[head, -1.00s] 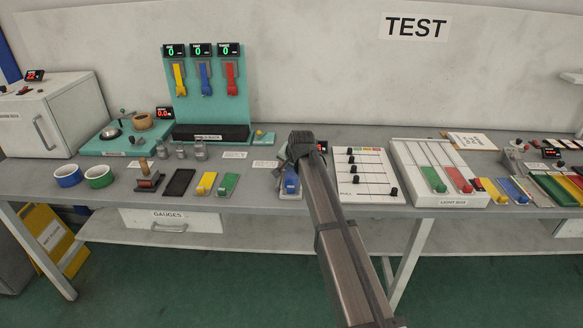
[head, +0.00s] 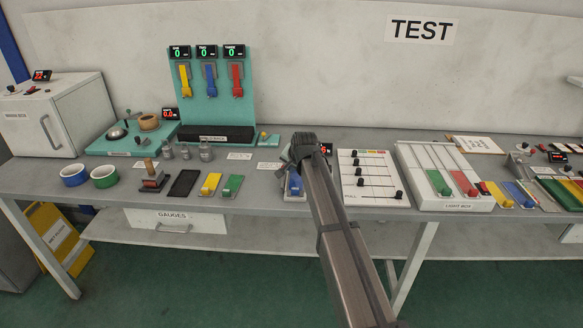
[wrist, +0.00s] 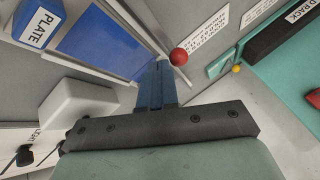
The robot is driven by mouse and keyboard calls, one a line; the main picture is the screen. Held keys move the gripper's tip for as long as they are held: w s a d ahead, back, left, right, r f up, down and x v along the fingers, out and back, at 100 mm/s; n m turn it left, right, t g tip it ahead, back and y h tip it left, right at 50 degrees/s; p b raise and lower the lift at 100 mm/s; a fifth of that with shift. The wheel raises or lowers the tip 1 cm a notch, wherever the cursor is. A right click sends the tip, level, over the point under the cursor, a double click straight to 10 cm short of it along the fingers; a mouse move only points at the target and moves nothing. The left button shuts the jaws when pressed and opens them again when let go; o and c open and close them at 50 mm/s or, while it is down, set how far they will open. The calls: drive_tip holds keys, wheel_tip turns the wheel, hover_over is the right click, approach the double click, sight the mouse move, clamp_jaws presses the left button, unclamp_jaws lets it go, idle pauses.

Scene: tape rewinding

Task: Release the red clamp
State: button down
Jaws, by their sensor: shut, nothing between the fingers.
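A red clamp-like piece (head: 237,80) hangs at the right of a row on the upright teal rack (head: 217,112), beside a yellow (head: 185,80) and a blue one (head: 210,78). A red ball knob on a thin stem (wrist: 178,56) shows in the wrist view, just right of my fingertips; I cannot tell whether it belongs to a clamp. My gripper (wrist: 158,66) is shut and empty, above the bench beside a flat blue panel (wrist: 105,42). In the head view my arm hides its fingers, well right of the rack and nearer the front edge.
A blue block marked PLATE (wrist: 38,25) stands by the panel. A slider board (head: 370,180) and the light box (head: 445,180) lie right of my arm. Small metal weights (head: 186,152) and yellow and green pieces lie left. Bare bench (head: 255,195) shows between.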

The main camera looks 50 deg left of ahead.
drive_tip(key=shift+w+d, duration=0.2)
drive_tip(key=shift+d, duration=0.2)
drive_tip(key=d, duration=0.2)
drive_tip(key=w+d+r, duration=0.1)
drive_tip(key=shift+w+d, duration=0.1)
drive_tip(key=shift+d, duration=0.15)
drive_tip(key=w+v, duration=0.1)
drive_tip(key=v, duration=0.7)
drive_tip(key=shift+d+r, duration=0.3)
